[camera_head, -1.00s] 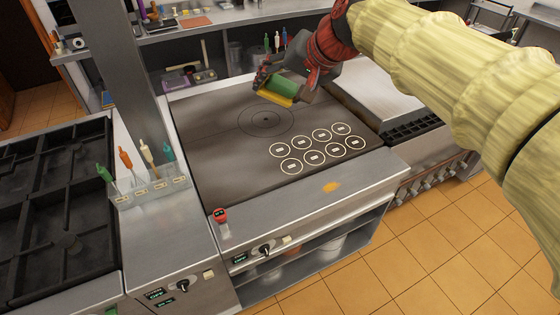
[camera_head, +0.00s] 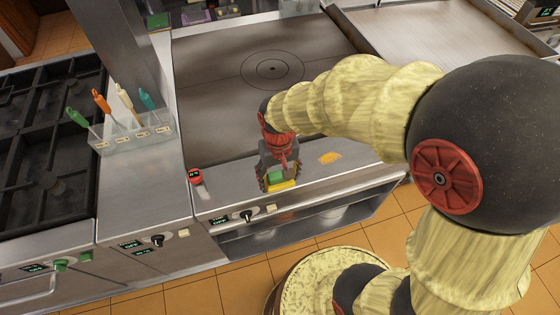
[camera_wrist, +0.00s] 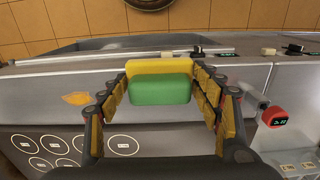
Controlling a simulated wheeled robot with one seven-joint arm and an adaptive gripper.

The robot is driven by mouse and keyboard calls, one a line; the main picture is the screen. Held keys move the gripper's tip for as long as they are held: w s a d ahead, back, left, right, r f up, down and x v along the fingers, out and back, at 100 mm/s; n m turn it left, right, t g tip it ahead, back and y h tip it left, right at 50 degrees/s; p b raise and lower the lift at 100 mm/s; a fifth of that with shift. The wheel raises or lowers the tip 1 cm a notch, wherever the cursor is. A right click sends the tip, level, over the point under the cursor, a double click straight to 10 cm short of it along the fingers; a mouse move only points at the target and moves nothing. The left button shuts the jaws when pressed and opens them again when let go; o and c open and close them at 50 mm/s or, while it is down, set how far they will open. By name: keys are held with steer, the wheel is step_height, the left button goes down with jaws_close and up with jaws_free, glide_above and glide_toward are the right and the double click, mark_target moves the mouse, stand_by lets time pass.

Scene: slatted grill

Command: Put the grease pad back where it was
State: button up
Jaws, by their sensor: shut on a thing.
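The grease pad (camera_head: 280,180) is a small block, green on one side and yellow on the other. My gripper (camera_head: 279,178) is shut on it and points down over the steel front ledge of the grill, between the red-topped timer (camera_head: 196,176) and an orange stain (camera_head: 330,158). In the wrist view, the green and yellow pad (camera_wrist: 160,88) sits between my two fingers (camera_wrist: 162,92). I cannot tell whether the pad touches the ledge.
The dark griddle (camera_head: 225,110) lies behind the ledge; my arm hides part of it. A clear holder (camera_head: 130,132) with several coloured-handled tools stands at left, beside the black burner grates (camera_head: 50,140). Control knobs (camera_head: 247,215) line the front panel.

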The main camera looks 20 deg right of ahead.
steer(key=w+d+f, duration=0.2)
steer(key=w+f, duration=0.1)
steer(key=w+d+f+b, duration=0.1)
steer(key=w+f, duration=0.2)
steer(key=w, duration=0.1)
steer(key=w+d+f, duration=0.2)
steer(key=w+f, duration=0.1)
steer(key=w, duration=0.1)
steer(key=shift+w+d+b, duration=0.2)
steer(key=shift+d+b, duration=0.1)
steer(key=shift+b, duration=0.05)
steer(key=shift+w+d+f, duration=0.2)
steer(key=shift+w+f, duration=0.2)
steer(key=shift+f, duration=0.15)
steer(key=shift+w+f+b, duration=0.1)
steer(key=shift+f+b, duration=0.3)
steer(key=shift+f, duration=1.15)
steer(key=shift+f, duration=0.1)
steer(key=o, duration=1)
